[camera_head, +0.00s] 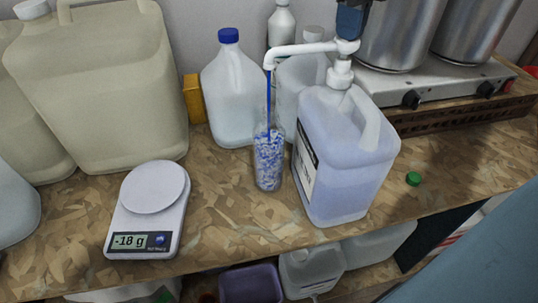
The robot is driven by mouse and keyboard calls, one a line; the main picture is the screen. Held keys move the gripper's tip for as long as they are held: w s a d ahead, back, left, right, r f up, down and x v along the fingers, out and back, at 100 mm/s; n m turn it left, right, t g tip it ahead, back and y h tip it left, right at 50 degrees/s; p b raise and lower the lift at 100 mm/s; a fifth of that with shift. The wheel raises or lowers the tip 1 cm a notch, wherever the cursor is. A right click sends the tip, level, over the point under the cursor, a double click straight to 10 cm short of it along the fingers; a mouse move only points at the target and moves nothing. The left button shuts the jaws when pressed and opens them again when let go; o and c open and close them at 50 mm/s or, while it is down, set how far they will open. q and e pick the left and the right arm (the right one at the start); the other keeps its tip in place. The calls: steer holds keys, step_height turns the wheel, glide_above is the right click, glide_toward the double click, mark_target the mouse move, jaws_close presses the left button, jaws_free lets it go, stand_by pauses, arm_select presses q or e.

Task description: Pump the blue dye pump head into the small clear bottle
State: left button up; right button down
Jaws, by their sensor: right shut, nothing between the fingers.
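A translucent jug (343,183) of pale blue liquid stands at the front of the wooden counter. Its white pump head (341,50) has a long spout (300,49) reaching left, bent down at the tip. A blue stream (269,104) falls from the spout tip into the small clear bottle (268,160). The bottle stands upright just left of the jug, with speckled blue and white contents. My right gripper (349,24) is shut and empty, directly above the pump head, its tips at or touching the top. My left gripper is out of view.
A white scale (147,207) reading -18 g sits at left. Large beige canisters (97,86), a blue-capped jug (231,97) and a white bottle (282,27) stand behind. A burner with steel pots (399,32) is at back right. A green cap (413,179) lies right of the jug.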

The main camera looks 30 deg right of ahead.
steer(key=shift+f, duration=0.55)
steer(key=shift+r, duration=0.55)
steer(key=shift+r+p, duration=1.45)
steer(key=shift+r, duration=1.4)
step_height(320, 180, up, 6)
steer(key=p, duration=0.3)
